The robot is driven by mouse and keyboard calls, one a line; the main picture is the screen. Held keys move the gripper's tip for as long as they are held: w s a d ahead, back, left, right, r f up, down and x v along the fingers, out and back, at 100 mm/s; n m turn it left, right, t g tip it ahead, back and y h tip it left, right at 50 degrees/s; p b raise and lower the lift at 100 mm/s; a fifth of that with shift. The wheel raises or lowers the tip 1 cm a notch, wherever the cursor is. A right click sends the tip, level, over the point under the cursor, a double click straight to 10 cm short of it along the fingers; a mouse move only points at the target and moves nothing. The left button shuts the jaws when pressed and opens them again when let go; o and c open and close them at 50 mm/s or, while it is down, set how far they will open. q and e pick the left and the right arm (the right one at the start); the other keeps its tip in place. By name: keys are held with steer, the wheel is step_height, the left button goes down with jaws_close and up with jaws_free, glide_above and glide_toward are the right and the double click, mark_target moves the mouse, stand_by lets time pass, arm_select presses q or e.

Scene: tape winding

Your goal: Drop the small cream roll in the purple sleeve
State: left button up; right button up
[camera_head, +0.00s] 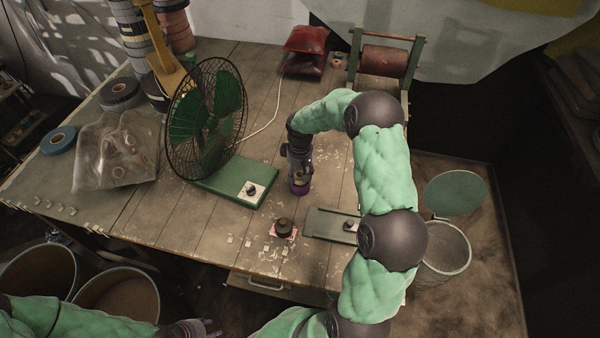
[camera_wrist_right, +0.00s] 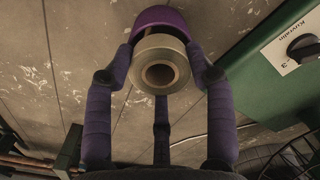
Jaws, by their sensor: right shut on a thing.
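The small cream roll (camera_wrist_right: 160,65) is in my right gripper (camera_wrist_right: 160,72), which also shows in the head view (camera_head: 299,172). Its fingers are shut on the roll from both sides, and the roll's round core hole faces the wrist camera. The purple sleeve (camera_wrist_right: 163,17) shows just beyond the roll in the wrist view, partly covered by it; in the head view the sleeve (camera_head: 299,188) stands on the table right below my right gripper. I cannot tell whether the roll is inside the sleeve's mouth. My left gripper (camera_head: 208,329) is low at the bottom edge.
A green fan (camera_head: 208,115) with its base stands left of the sleeve. A dark knob-like item (camera_head: 283,227) and a green plate (camera_head: 330,224) lie nearer the front edge. A plastic bag (camera_head: 117,152) and a blue roll (camera_head: 58,139) lie at the left.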

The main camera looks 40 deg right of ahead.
stand_by(0.4)
steer(key=o, duration=1.2)
steer(key=shift+o, duration=0.2)
steer(key=o, duration=0.3)
steer(key=shift+o, duration=0.2)
steer(key=shift+r+p, duration=1.95)
steer(key=shift+r, duration=1)
